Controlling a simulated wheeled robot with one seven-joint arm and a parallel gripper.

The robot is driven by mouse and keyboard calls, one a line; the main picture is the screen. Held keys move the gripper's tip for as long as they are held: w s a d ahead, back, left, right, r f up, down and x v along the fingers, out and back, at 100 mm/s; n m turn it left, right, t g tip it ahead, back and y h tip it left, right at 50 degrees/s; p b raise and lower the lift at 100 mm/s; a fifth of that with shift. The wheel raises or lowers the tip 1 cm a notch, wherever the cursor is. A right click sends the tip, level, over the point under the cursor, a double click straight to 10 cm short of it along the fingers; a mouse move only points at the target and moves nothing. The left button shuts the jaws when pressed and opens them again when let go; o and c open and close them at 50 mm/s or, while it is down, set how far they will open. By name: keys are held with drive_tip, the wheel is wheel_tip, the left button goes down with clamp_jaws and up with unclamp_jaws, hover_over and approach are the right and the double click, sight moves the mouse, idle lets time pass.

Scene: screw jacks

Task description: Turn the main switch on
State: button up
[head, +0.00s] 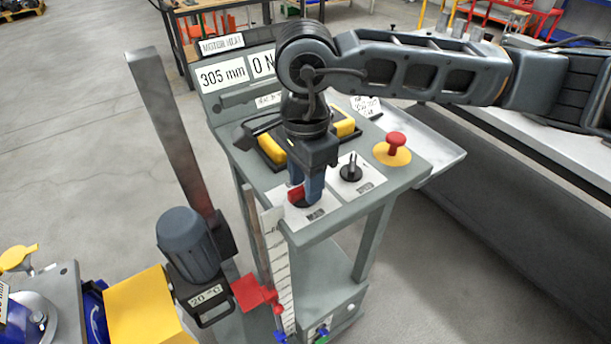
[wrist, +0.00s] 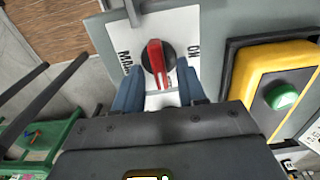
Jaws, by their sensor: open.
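The main switch is a red handle on a round black base, set on a white plate near the panel's front corner. It shows in the wrist view (wrist: 156,58) and partly in the head view (head: 296,194), where my gripper hides some of it. In the wrist view the letters "MA" stand left of it and "ON" stands to its right. My gripper (head: 307,192) points down over the switch. Its two blue fingers (wrist: 159,82) are open, one on each side of the red handle, with visible gaps between.
Beside the switch on the panel are a black selector knob (head: 351,172) and a red mushroom button (head: 396,144) on a yellow base. A yellow control box (wrist: 262,82) with a green button lies close to the gripper. A grey motor (head: 187,243) stands at the lower left.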

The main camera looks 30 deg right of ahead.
drive_tip(key=shift+c, duration=0.2)
clamp_jaws()
